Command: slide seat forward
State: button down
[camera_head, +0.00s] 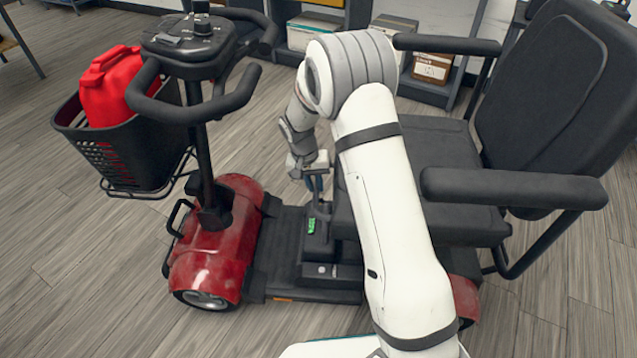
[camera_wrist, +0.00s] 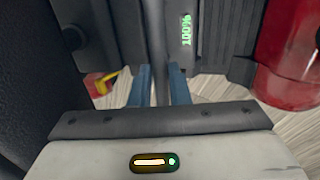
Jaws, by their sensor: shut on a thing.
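The scooter's black seat (camera_head: 445,160) has a tall backrest (camera_head: 550,100) and armrests, and faces left toward the handlebars. My arm hides part of the cushion's front. My gripper (camera_head: 315,186) points down just ahead of the cushion, above a dark battery box (camera_head: 316,240) with a green display. I cannot tell which part this is. A dark surface, probably the seat's edge (camera_wrist: 20,70), fills the left side.
The tiller with handlebars (camera_head: 195,50) and a black basket (camera_head: 120,150) holding a red can (camera_head: 108,88) stand at left. The red front cowl (camera_head: 210,260) is left of the footboard. The near armrest (camera_head: 510,188) is right of my arm. Shelves with boxes line the back.

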jog(key=c, duration=1.6)
grip_release()
jog(key=shift+w+a, duration=0.1)
jog(key=shift+a, duration=0.25)
jog(key=shift+o, duration=1.2)
jog(key=shift+d, duration=0.1)
notch_tip(320, 180, up, 8)
jog(key=a+p, duration=0.1)
jog(key=p, duration=0.2)
jog(key=shift+a+f, duration=0.15)
jog(key=shift+a, duration=0.1)
jog(key=shift+w, duration=0.1)
